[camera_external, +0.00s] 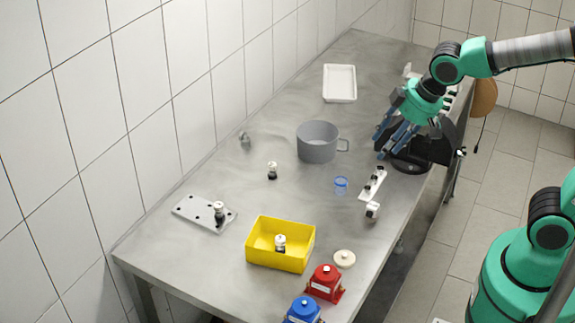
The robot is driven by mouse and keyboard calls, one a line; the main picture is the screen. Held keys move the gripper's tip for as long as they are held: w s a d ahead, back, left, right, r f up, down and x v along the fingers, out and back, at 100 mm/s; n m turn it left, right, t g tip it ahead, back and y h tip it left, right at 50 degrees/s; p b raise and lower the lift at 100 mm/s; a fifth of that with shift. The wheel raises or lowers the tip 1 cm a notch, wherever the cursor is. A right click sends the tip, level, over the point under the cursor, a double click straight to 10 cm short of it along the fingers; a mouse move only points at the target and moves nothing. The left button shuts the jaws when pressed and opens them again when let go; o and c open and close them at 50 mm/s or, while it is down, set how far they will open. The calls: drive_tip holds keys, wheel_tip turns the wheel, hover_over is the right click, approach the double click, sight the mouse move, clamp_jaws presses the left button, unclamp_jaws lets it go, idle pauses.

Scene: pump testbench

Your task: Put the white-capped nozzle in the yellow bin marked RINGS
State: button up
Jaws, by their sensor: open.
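The yellow bin (262,262) stands near the front of the metal table; no marking is legible on it. A small white-capped dark piece (280,242) is inside the bin. A similar white-capped piece (272,170) stands upright on the bare table behind the bin, and another (219,212) stands on a light perforated plate (190,210) at the left. I cannot tell which one is the nozzle. My gripper (381,146) is open and points down-left over the right side of the table, well away from all of them. No held object shows between its fingers.
A grey pot (317,143) stands mid-table, with a blue transparent cup (341,184) and a small rack (373,184) to its right. A white tray (340,83) lies at the back. Red (325,285) and blue (302,311) containers stand in front. The left-middle table is largely clear.

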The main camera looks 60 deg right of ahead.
drive_tip(key=s+d+r, duration=0.2)
drive_tip(key=s, duration=0.6)
drive_tip(key=s+d+r+m, duration=0.1)
drive_tip(key=s+d, duration=0.1)
drive_tip(key=s, duration=0.7)
drive_tip(key=shift+d+r+t, duration=0.15)
drive_tip(key=shift+r+t, duration=0.15)
drive_tip(key=shift+r, duration=0.1)
drive_tip(key=shift+w+d+f, duration=0.1)
drive_tip(key=shift+d+f, duration=0.1)
drive_tip(key=shift+d, duration=0.05)
